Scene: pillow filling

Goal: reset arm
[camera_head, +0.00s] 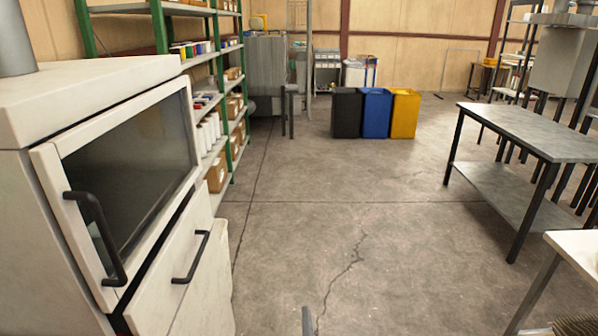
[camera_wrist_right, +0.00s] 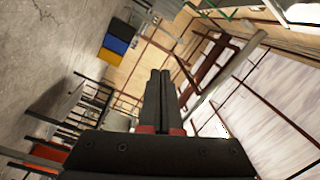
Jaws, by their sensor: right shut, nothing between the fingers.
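My right gripper (camera_wrist_right: 160,72) shows in the right wrist view with its two black fingers pressed together and nothing between them. Reddish parts show at the finger bases. In the head view only a thin dark tip, apparently of the right gripper (camera_head: 307,320), shows at the bottom edge, above the bare floor. My left gripper is not in view.
A white machine (camera_head: 150,270) with a dark window and black handles stands close on the left. Green shelves (camera_head: 160,30) stand behind it. Black, blue (camera_head: 376,112) and yellow bins stand ahead. A metal table (camera_head: 530,130) is on the right. The middle floor is clear.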

